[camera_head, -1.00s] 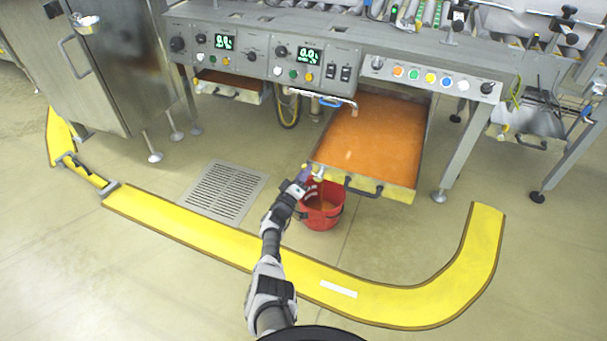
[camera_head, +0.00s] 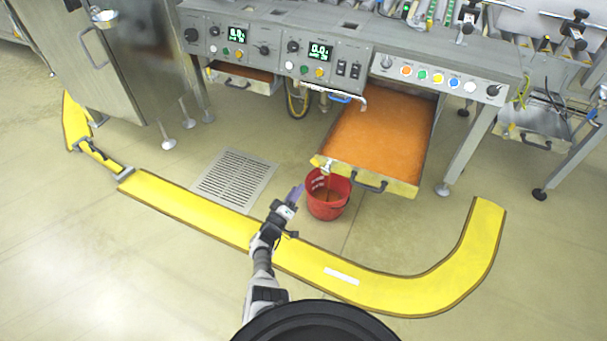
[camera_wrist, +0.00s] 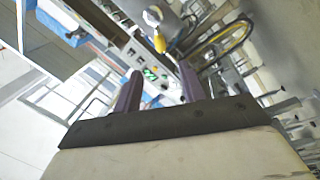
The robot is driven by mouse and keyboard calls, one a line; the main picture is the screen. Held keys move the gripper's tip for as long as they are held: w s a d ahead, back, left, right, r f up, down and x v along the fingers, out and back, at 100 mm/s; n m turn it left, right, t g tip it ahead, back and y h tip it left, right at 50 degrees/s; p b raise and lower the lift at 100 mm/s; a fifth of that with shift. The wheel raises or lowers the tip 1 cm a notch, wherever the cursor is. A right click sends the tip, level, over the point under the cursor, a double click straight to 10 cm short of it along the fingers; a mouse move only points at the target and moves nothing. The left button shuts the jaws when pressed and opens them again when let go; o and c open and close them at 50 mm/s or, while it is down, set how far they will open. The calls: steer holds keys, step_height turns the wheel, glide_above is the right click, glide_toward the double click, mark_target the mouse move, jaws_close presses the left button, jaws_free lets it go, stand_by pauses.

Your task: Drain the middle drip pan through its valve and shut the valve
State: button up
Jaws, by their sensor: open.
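The middle drip pan (camera_head: 378,140) is pulled out from under the machine and holds orange liquid. Its small valve (camera_head: 327,167) is at the front left corner, above a red bucket (camera_head: 329,205) on the floor. Some brownish-orange liquid shows inside the bucket. The valve is too small to tell whether it is open or if liquid is running. My gripper (camera_head: 296,194) is left of the bucket and apart from the valve. In the wrist view its two purple fingers (camera_wrist: 160,84) are spread with nothing held between them.
A floor grate (camera_head: 235,180) lies left of the bucket. A yellow floor barrier (camera_head: 190,205) curves around the area, between my body and the pan. A left pan (camera_head: 243,82) and a right pan (camera_head: 538,122) sit under the machines. A steel cabinet (camera_head: 130,60) stands at left.

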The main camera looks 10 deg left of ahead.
steer(key=shift+v, duration=1.2)
steer(key=shift+w, duration=0.1)
